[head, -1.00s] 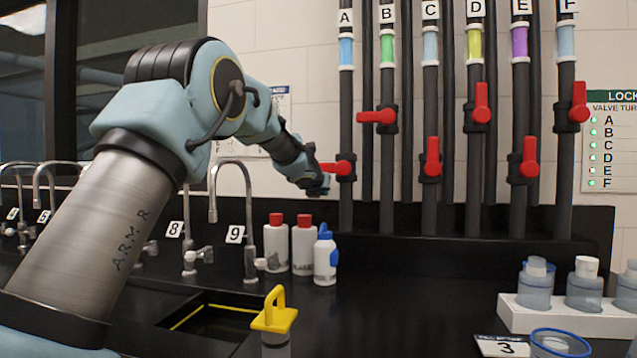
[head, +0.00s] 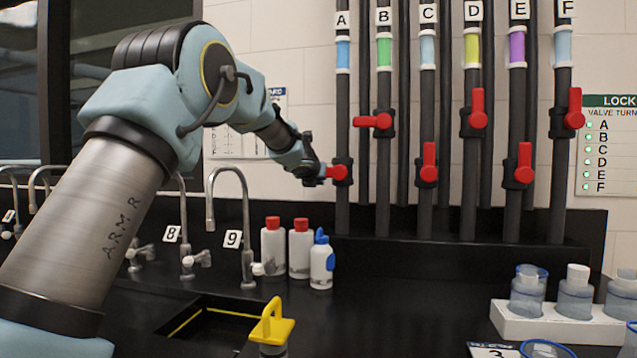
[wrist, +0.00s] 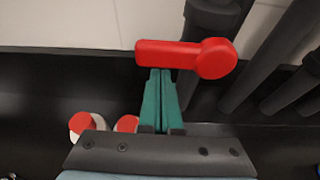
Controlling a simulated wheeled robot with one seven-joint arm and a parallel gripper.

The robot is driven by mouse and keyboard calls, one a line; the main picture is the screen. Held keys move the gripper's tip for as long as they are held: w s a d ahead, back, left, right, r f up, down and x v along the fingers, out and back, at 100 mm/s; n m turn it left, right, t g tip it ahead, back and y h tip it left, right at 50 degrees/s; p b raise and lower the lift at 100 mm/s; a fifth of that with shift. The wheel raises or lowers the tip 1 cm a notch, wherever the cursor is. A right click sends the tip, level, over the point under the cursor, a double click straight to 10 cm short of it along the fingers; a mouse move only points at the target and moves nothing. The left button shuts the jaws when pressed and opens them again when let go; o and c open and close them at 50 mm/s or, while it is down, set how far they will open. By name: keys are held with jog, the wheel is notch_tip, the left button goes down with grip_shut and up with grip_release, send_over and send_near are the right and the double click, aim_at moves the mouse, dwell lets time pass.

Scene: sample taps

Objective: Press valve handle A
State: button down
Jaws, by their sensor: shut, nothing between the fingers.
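Valve handle A is a red lever (head: 338,173) on the black pipe under the label A (head: 341,18). It lies level and points left. In the wrist view the red handle (wrist: 185,56) spans the middle, with its round hub at the right. My gripper (head: 318,175) is at the left end of this handle. In the wrist view my green fingers (wrist: 159,78) are together, with nothing between them. Their tips meet the lower edge of the handle in the picture; I cannot tell whether they touch it.
More pipes with red handles stand to the right, the handle under B (head: 374,121) being closest. White bottles (head: 299,248) stand on the black counter below my gripper. Curved faucets (head: 229,200) are at the left. A white rack (head: 555,325) holds jars at the right.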

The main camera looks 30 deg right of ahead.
jog(key=shift+r+m, duration=0.4)
notch_tip(320, 180, up, 7)
jog(key=s+d+m+t+y+p, duration=0.2)
jog(key=m+t, duration=0.4)
jog(key=m, duration=0.7)
jog(key=shift+s+d+m, duration=0.3)
jog(key=shift+d, duration=0.1)
jog(key=shift+r, duration=0.15)
dwell(0.6)
jog(key=w+a+b, duration=0.1)
jog(key=w+a, duration=0.2)
jog(key=b+v, duration=0.3)
jog(key=v, duration=0.7)
jog(key=shift+s, duration=0.2)
jog(key=shift+d, duration=0.1)
